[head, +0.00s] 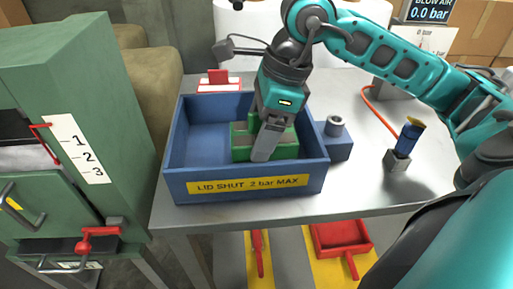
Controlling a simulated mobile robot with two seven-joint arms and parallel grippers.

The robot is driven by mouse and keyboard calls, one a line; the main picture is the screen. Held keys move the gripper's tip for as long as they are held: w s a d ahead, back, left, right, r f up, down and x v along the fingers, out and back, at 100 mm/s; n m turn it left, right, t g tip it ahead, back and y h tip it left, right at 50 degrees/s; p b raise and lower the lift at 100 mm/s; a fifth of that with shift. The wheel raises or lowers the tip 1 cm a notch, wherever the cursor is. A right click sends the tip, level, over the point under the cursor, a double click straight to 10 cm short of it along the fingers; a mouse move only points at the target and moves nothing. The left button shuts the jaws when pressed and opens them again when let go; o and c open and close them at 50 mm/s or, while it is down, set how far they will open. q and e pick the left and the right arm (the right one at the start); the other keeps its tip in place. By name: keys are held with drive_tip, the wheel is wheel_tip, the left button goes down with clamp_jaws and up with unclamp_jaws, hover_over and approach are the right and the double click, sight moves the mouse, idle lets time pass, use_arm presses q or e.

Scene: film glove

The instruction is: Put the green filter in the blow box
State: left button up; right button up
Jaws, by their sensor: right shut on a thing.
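The blue blow box (187,187) stands open on the metal table, with a yellow label reading "LID SHUT 2 bar MAX" on its front wall. The green filter (285,147) is inside the box, in its right part, partly hidden by my gripper. My right gripper (264,152) reaches down into the box from above and is shut on the green filter. I cannot tell whether the filter touches the box floor. My left gripper is out of view.
A small blue block with a round fitting (335,126) sits at the box's right side. A blue nozzle with a yellow top (409,137) stands further right, near an orange hose (379,108). A red and white item (219,81) lies behind the box. A green cabinet (92,140) stands left. The table's right front is clear.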

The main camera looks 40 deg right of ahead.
drive_tip(key=shift+f+b, duration=0.5)
drive_tip(key=shift+f, duration=1.7)
drive_tip(key=o, duration=1)
drive_tip(key=shift+o, duration=0.2)
drive_tip(key=shift+r+p, duration=0.3)
drive_tip(key=shift+r, duration=0.15)
drive_tip(key=p+v, duration=0.1)
drive_tip(key=v, duration=1)
drive_tip(key=shift+d+r+p, duration=0.1)
drive_tip(key=shift+r+p, duration=0.15)
drive_tip(key=shift+p, duration=0.05)
